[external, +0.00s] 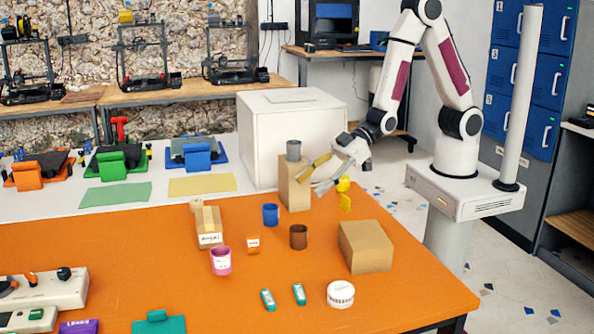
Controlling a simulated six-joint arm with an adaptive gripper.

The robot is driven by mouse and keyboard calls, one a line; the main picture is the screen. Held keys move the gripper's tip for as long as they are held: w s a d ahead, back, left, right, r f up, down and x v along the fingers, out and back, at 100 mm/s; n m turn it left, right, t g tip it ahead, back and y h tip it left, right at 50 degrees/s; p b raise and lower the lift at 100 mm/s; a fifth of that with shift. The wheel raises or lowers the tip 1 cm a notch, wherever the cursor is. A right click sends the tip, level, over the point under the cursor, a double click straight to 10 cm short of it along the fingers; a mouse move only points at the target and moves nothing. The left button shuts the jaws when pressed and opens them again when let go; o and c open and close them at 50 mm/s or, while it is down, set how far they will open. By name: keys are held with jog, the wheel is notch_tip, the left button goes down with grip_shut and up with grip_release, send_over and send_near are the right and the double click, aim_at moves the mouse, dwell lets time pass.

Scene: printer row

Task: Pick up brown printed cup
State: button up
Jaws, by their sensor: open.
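The brown cup (298,237) stands upright on the orange table (180,290), right of the middle. No print on it can be made out at this size. My gripper (318,172) is open and empty. It is above and behind the brown cup in the picture, close to a tall cardboard box (294,185) with a grey cup (293,150) on top. Whether my fingers touch that box cannot be told.
Two green-white blocks (299,294) and a white round tub (340,294) lie in front.

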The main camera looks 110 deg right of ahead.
jog(key=t+y, duration=0.1)
jog(key=y, duration=0.1)
send_near(292, 236)
jog(key=shift+d+r+n, duration=0.3)
jog(key=shift+d+r, duration=0.1)
jog(key=shift+d, duration=0.45)
jog(key=shift+s+a+f+t, duration=0.2)
jog(key=shift+a+f+t, duration=0.1)
jog(key=shift+a+f, duration=0.35)
jog(key=shift+d+f, duration=0.1)
jog(key=shift+w, duration=0.1)
jog(key=shift+x, duration=1.25)
jog(key=shift+x, duration=2.6)
jog(key=c, duration=1)
